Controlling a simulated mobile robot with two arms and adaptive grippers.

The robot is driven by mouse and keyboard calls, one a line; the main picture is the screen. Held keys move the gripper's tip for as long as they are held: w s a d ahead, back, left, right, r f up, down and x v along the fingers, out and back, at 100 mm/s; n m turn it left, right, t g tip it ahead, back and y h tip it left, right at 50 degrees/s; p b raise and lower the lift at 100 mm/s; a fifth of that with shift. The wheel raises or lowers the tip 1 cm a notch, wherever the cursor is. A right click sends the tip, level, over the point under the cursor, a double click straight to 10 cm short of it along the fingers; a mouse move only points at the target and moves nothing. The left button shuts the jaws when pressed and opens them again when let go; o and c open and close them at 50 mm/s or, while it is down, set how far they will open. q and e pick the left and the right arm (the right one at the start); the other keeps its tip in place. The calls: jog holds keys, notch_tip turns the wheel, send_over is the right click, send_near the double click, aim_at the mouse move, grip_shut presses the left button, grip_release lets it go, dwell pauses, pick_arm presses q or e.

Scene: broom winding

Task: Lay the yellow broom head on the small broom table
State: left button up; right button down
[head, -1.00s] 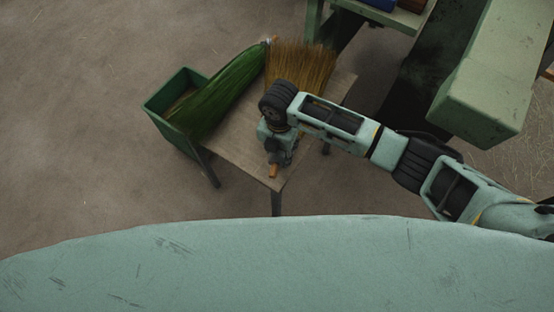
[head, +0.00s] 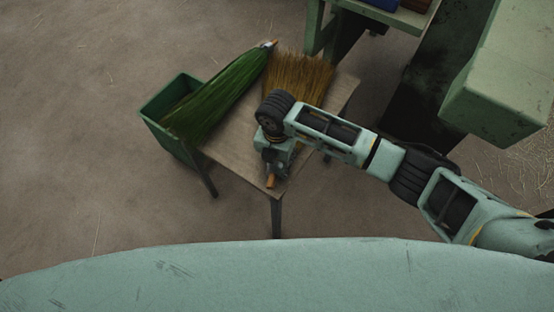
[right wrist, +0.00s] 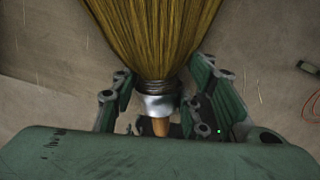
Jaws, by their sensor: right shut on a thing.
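The yellow broom head (head: 300,75) has straw-coloured bristles that fan toward the back of the small broom table (head: 232,155). Its metal collar (right wrist: 160,106) and orange-brown stub (right wrist: 160,127) show in the right wrist view. My right gripper (head: 273,160) is shut on the broom head at its collar end, above the table's front part. The bristles lie over the tabletop. I cannot tell whether they touch it. The stub points to the table's front corner. My left gripper is out of view.
A green broom head (head: 218,95) lies across the table's left side, its bristles over a green bin (head: 160,125) beside the table. A green bench (head: 405,18) with blue and red items stands at the back right. Bare floor (head: 80,130) is clear at the left.

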jog(key=c, duration=0.8)
grip_release()
jog(key=shift+c, duration=0.2)
notch_tip(320, 180, up, 12)
jog(key=shift+s+p, duration=0.25)
jog(key=shift+p, duration=0.15)
jog(key=shift+a, duration=0.1)
